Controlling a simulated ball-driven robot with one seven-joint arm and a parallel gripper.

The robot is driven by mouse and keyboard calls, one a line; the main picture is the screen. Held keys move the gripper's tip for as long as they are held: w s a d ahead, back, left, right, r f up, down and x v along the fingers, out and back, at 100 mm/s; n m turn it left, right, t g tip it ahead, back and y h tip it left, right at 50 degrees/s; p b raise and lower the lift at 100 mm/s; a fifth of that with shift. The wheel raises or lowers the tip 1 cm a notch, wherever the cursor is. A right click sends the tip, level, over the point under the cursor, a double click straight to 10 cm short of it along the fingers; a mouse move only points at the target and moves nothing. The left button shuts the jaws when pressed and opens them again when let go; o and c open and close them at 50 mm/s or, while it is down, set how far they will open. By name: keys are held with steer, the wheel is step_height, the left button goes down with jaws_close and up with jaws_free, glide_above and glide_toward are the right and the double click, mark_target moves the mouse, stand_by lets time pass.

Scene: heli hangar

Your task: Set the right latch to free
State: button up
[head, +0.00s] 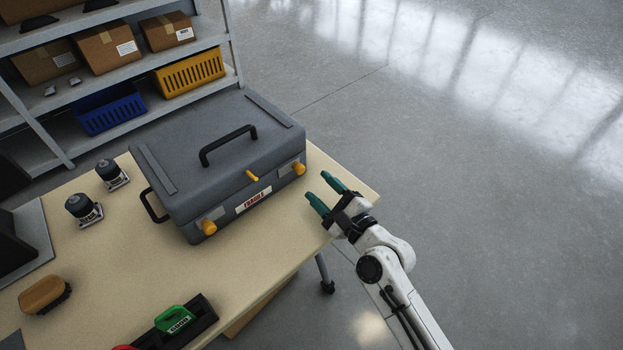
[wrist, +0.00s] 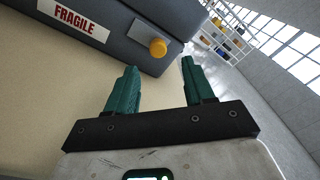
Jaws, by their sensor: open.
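A grey hard case (head: 218,150) lies closed on the table, with a black handle on its lid and a FRAGILE label on its front. The right latch (head: 299,168) is a yellow knob on a grey plate at the right of the case front. In the wrist view the right latch (wrist: 158,48) sits ahead of my gripper, between the lines of the two fingers. The left latch (head: 209,227) is a similar yellow knob. My gripper (head: 326,192) is open and empty, with green fingers, just right of and apart from the right latch.
The table (head: 113,266) also holds two dark-capped devices (head: 95,190), a brush (head: 44,294) and a black tray (head: 188,328) with a green-handled item. A yellow peg (head: 252,175) sticks out of the case's front middle. Shelves stand behind; open floor lies right.

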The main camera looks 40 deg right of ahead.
steer(key=s, duration=0.5)
steer(key=shift+a, duration=0.15)
stand_by(0.4)
